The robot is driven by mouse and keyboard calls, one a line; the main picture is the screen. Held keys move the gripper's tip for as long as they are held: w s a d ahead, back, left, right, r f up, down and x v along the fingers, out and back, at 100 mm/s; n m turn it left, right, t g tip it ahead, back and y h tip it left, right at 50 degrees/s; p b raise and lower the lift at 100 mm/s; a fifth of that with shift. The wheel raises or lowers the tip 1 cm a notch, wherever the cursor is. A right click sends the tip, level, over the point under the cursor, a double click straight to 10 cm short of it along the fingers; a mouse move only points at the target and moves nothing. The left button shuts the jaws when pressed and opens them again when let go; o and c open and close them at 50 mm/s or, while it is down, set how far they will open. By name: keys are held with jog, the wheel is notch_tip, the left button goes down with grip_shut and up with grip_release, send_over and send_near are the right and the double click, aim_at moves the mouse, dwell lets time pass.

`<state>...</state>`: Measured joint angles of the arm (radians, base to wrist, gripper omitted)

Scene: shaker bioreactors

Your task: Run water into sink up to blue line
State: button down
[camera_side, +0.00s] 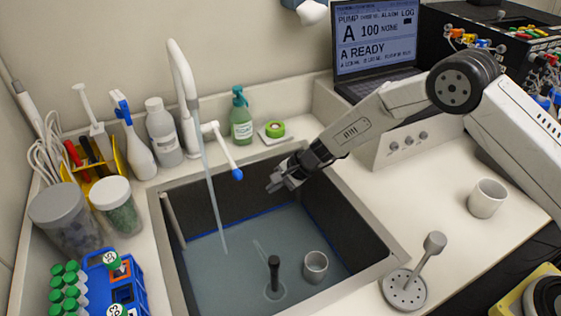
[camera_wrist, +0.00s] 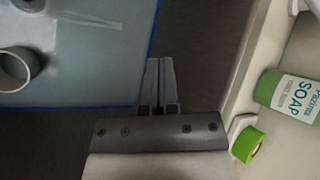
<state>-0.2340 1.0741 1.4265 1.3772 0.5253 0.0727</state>
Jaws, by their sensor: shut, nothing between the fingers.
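A thin stream of water (camera_side: 213,205) runs from the white faucet (camera_side: 183,75) into the dark sink (camera_side: 335,215). Water (camera_side: 215,268) covers the sink floor. The blue line (camera_side: 262,212) runs around the wall, and the water's edge appears at or very close to it. The line also borders the water in the wrist view (camera_wrist: 60,107). The faucet lever (camera_side: 222,152) has a blue tip and points toward the front right. My gripper (camera_side: 272,185) is shut and empty above the sink, right of the lever tip and apart from it. Its fingers also show in the wrist view (camera_wrist: 159,65).
A black upright handle (camera_side: 274,268) and a grey cup (camera_side: 316,264) stand in the water. A soap bottle (camera_side: 241,118) and green tape roll (camera_side: 275,129) sit behind the sink. A grey strainer with a stem (camera_side: 405,290) and a white mug (camera_side: 487,198) are on the right counter.

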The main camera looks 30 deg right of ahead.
jog(key=w+d+r+m+y, duration=0.2)
jog(key=w+d+r+y, duration=0.1)
jog(key=r+y, duration=0.2)
jog(key=shift+a+f, duration=0.1)
jog(key=shift+x, duration=5)
jog(key=shift+s+a+r, duration=0.2)
jog(key=shift+s+r, duration=0.35)
jog(key=shift+r, duration=0.4)
jog(key=shift+s+a+r, duration=0.15)
jog(key=shift+s+r, duration=0.45)
jog(key=shift+r, duration=0.3)
jog(key=shift+r, duration=0.15)
